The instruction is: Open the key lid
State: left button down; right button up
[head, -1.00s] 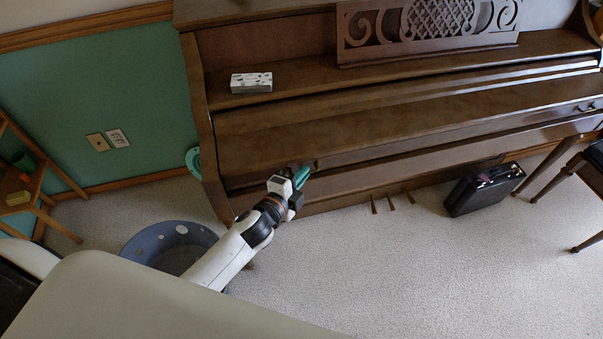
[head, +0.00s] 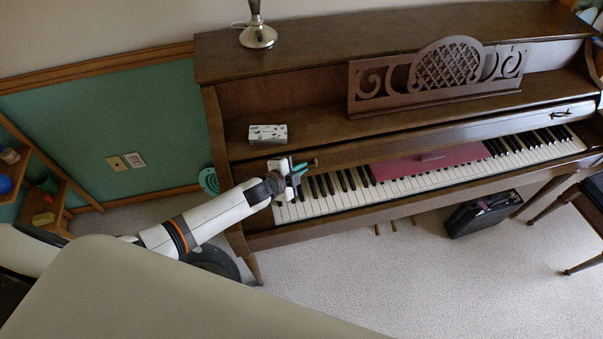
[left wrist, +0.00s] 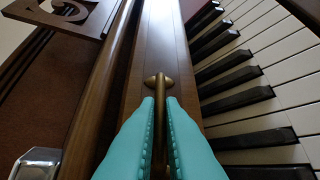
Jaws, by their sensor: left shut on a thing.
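The brown key lid (head: 450,134) of the upright piano is raised, and the white and black keys (head: 350,192) below it are uncovered. My left gripper (head: 301,170) is at the left end of the lid's front edge. Its teal fingers are closed on the lid's left brass handle (head: 314,162). In the left wrist view the fingers (left wrist: 160,108) lie on both sides of the brass handle (left wrist: 162,82), with the lid (left wrist: 150,40) behind it and the keys to the right. My right gripper is not in view.
A red cloth (head: 432,160) lies across the middle keys. A small patterned box (head: 267,134) sits on the ledge above the lid, and a metal lamp base (head: 258,36) stands on the piano top. A black case (head: 480,214) lies on the carpet under the keyboard.

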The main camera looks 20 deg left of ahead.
pick_arm(q)
jog(key=shift+w+a, duration=0.45)
jog(key=shift+w, duration=0.3)
jog(key=c, duration=1.6)
grip_release()
jog(key=shift+s+r, duration=0.1)
jog(key=shift+r, duration=0.05)
jog(key=shift+o, duration=0.2)
jog(key=v, duration=1.2)
jog(key=shift+b, duration=0.45)
